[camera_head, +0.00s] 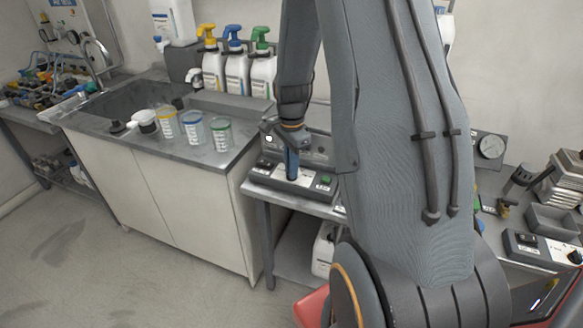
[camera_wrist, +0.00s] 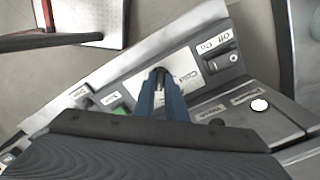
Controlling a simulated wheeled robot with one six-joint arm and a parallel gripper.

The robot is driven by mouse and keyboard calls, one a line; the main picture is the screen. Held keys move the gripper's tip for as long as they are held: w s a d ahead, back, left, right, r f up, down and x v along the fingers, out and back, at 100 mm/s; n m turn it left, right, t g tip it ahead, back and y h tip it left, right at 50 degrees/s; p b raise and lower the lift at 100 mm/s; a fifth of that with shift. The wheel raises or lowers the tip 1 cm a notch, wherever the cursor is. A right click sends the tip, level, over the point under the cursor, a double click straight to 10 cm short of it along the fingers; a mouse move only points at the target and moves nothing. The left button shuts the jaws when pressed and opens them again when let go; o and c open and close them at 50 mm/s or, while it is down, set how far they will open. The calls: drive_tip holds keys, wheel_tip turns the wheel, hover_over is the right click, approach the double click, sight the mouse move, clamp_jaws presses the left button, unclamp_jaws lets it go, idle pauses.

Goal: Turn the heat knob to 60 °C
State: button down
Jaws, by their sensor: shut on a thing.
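My gripper (camera_wrist: 163,98) points down at the front control panel of a grey device, with its blue fingers close together. The fingers are shut on a small dark knob (camera_wrist: 159,72) on the panel's white label plate (camera_wrist: 183,68), which they mostly hide. The knob's pointer and scale marks cannot be read. In the head view my gripper (camera_head: 291,172) stands over the same panel (camera_head: 272,177); my arm covers part of the device.
The panel also has a black On/Off switch (camera_wrist: 222,62) and a green button (camera_wrist: 121,109). Left in the head view, a sink counter holds three labelled cups (camera_head: 192,130) and pump bottles (camera_head: 237,72). Another device (camera_head: 545,248) with a knob stands right.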

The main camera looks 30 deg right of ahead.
drive_tip(key=shift+w+d+r+m, duration=0.1)
drive_tip(key=shift+m, duration=2.1)
drive_tip(key=c, duration=1.8)
unclamp_jaws()
wheel_tip(320, 180, up, 8)
drive_tip(key=shift+f+b, duration=0.15)
drive_tip(key=shift+b, duration=0.75)
